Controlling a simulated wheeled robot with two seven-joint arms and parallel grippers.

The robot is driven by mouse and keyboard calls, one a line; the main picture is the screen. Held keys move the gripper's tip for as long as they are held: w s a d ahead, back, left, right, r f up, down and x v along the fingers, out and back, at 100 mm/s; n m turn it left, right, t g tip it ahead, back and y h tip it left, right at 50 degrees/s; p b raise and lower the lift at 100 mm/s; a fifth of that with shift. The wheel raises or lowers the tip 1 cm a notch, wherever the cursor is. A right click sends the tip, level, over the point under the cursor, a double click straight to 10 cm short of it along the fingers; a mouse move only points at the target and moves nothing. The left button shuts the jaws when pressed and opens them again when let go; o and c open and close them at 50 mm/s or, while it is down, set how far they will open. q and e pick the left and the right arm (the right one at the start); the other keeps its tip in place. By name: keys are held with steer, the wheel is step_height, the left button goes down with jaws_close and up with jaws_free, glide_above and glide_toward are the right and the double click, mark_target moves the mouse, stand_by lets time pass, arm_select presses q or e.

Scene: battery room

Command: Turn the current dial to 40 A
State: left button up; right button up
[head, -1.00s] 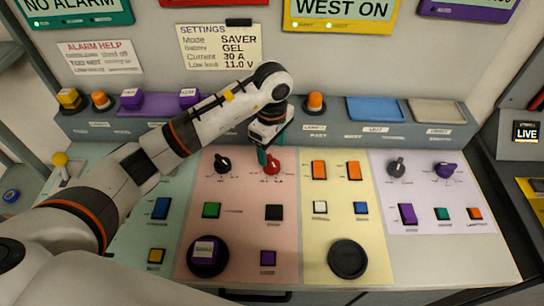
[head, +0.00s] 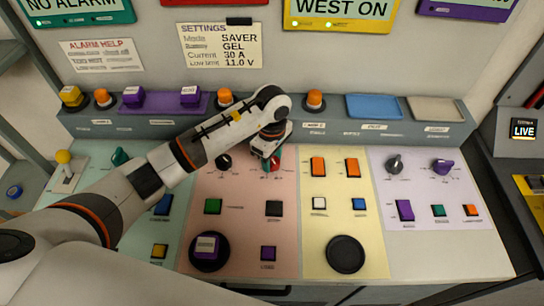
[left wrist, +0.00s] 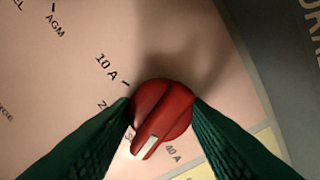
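The red current dial (head: 275,165) is on the pink panel, to the right of a black dial (head: 223,162). In the left wrist view the red dial (left wrist: 163,108) has a white pointer mark aimed down and slightly left, just left of the "40 A" label. "10 A" shows up left; the labels between are partly hidden by a finger. My left gripper (head: 268,150) is over the dial, its green fingers (left wrist: 162,112) on both sides of the knob and seemingly touching it. My right gripper is not in view.
A settings note (head: 220,46) on the wall reads Current 30 A. Below the dial are a green button (head: 212,206) and a black button (head: 273,208). The yellow panel's orange switches (head: 318,167) stand close to the right. A shelf (head: 345,131) runs behind.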

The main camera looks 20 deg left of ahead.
arm_select(q)
steer(key=shift+n+b, duration=0.3)
steer(key=shift+n, duration=0.1)
steer(key=n+b, duration=0.2)
steer(key=n, duration=0.1)
steer(key=shift+f+n, duration=0.1)
steer(key=shift+n, duration=0.2)
steer(key=shift+n+b, duration=1.05)
steer(key=shift+n, duration=1.25)
steer(key=o, duration=1)
steer(key=shift+r, duration=0.2)
step_height(320, 180, up, 12)
steer(key=shift+f+b, duration=0.1)
steer(key=shift+b, duration=0.9)
